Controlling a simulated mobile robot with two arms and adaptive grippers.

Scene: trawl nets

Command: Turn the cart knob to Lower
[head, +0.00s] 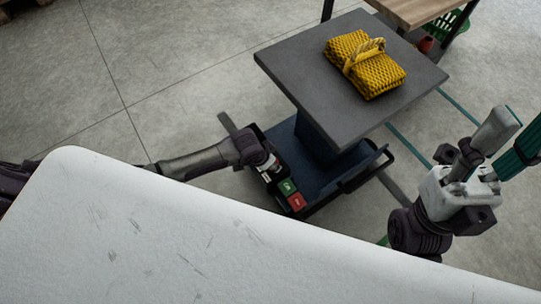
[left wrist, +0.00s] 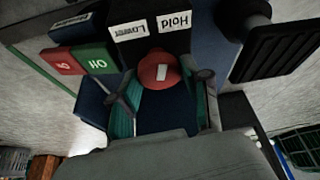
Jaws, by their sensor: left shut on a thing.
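The cart's red round knob (left wrist: 160,70) shows in the left wrist view between the two fingers of my left gripper (left wrist: 165,100), which is shut on it. A white mark is on the knob's face. The labels Lower (left wrist: 130,30) and Hold (left wrist: 174,20) appear upside down on the dark panel behind it; which one the mark points at I cannot tell. In the head view my left gripper (head: 264,162) reaches the panel at the cart's near left side and hides the knob. My right gripper (head: 518,128) is open and empty at the right, away from the cart.
A green On button (head: 287,187) and a red button (head: 296,201) sit beside the knob. The cart's grey top (head: 300,75) carries a folded yellow net (head: 365,65). A white surface (head: 150,230) fills the foreground. A wooden table (head: 415,10) stands behind.

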